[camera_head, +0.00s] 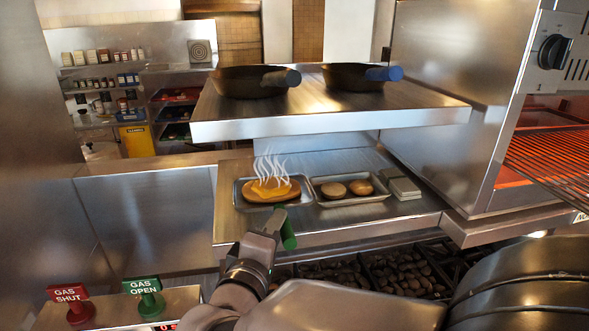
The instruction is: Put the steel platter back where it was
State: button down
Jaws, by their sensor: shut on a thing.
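A shallow steel platter (243,202) sits on the lower steel shelf, at its left part. A brown round piece of food or board with a yellow-orange top (270,188) lies in it, with white steam lines rising. My gripper (287,222) is at the platter's front right corner, shut on a green handle (288,236) that appears to belong to the platter. The fingers and the join between handle and platter are partly hidden. I cannot tell whether the platter is resting or slightly raised.
A second tray (350,201) with two buns is close on the right, beside a stack of pale squares (403,188). An upper shelf (330,121) with two pans (245,83) overhangs. A glowing grill (552,155) is at right. Gas buttons (143,285) are at lower left.

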jog(key=shift+w+a+f+p, duration=0.45)
jog(key=shift+w+a+f, duration=0.2)
jog(key=shift+w+f, duration=0.25)
jog(key=shift+w+a+f+p, duration=0.45)
jog(key=shift+w+a+f, duration=0.25)
jog(key=shift+f, duration=0.3)
jog(key=c, duration=1.2)
grip_release()
jog(key=shift+d, duration=0.1)
jog(key=shift+s, duration=0.15)
